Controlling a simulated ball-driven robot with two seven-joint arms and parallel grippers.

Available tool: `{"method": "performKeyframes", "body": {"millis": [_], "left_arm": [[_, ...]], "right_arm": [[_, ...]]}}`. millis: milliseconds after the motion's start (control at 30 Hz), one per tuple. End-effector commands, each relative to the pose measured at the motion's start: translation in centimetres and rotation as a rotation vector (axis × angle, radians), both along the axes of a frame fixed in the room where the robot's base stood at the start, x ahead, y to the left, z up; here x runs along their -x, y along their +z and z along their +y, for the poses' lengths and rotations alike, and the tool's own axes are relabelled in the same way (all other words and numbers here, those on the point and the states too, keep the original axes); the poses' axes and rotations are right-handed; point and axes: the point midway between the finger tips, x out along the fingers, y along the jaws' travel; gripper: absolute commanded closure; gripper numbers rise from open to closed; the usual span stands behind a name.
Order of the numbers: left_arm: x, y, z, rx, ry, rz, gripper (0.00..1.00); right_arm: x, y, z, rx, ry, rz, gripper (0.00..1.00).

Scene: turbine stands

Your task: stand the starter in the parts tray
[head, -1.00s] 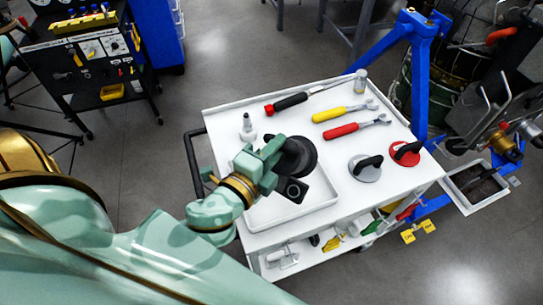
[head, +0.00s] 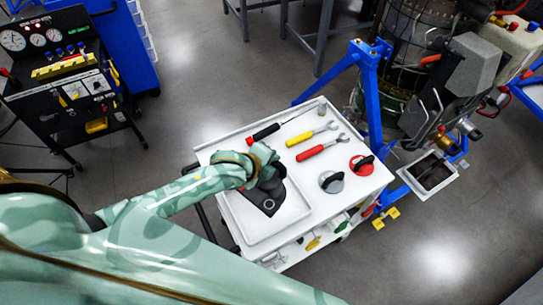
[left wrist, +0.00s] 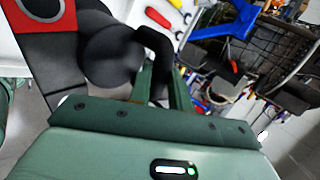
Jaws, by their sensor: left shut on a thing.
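The starter (head: 272,184) is a dark, rounded body, partly covered by my left gripper (head: 266,170). The gripper is shut on it, over the parts tray (head: 240,217), a shallow white tray on the cart. A dark plate with a pale ring (head: 268,205) shows in the tray, just below the starter. In the left wrist view, the dark starter (left wrist: 108,52) is close in front of my gripper (left wrist: 160,88). Whether its underside touches the tray is hidden. My right gripper is out of view.
The white cart (head: 325,216) also holds a black-and-red tool (head: 264,132), yellow (head: 305,138) and red (head: 315,151) handled tools, and grey (head: 332,182) and red (head: 361,165) discs with black handles. A blue stand (head: 371,90) rises behind the cart's right side.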

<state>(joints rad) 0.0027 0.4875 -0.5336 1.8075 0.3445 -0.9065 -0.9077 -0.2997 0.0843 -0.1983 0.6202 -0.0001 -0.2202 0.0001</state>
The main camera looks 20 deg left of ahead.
Motion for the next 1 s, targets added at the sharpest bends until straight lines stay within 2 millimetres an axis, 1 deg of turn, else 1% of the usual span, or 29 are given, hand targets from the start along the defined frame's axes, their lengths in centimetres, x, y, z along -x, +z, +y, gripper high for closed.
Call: {"method": "performKeyframes", "body": {"millis": [33, 100, 233, 367, 567, 1000], "left_arm": [[-0.3, 1.1, 0.2, -0.004, -0.007, 0.011, 1.00], [-0.4, 1.2, 0.4, -0.007, -0.015, 0.035, 1.00], [-0.4, 1.2, 0.6, -0.013, -0.024, 0.061, 1.00], [-0.4, 0.8, 0.6, -0.012, -0.027, 0.069, 1.00], [-0.4, -0.6, 0.6, -0.011, -0.026, 0.069, 1.00], [-0.4, -5.1, 0.6, -0.010, -0.025, 0.068, 1.00]], "right_arm": [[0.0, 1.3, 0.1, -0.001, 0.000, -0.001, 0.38], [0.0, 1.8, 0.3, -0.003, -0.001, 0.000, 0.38], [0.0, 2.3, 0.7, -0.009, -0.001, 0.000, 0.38], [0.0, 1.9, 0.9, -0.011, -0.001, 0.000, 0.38], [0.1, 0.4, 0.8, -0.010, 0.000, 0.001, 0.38], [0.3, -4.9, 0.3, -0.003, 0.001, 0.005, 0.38]]}}
